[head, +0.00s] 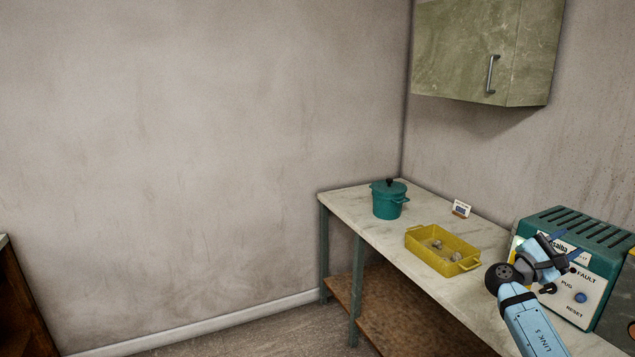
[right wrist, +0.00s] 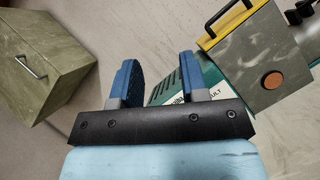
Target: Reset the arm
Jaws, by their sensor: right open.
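A teal box-shaped machine (head: 575,222) with a slotted top stands at the right end of the table. Its pale front panel reads FAULT and RESET, with a blue round button (head: 580,297) between the labels. My right gripper (head: 562,247) is in front of this machine, covering part of its panel. In the right wrist view my right gripper (right wrist: 160,72) is open, with two blue fingers apart and nothing between them. The teal machine (right wrist: 222,78) shows behind the fingers there. My left gripper is not in view.
A yellow tray (head: 418,243) holding small lumps and a teal lidded pot (head: 388,204) stand on the table (head: 350,205). A small card (head: 461,208) stands behind. A green cabinet (head: 465,45) hangs above. The wrist view shows a grey panel (right wrist: 246,62) with an orange button (right wrist: 271,80).

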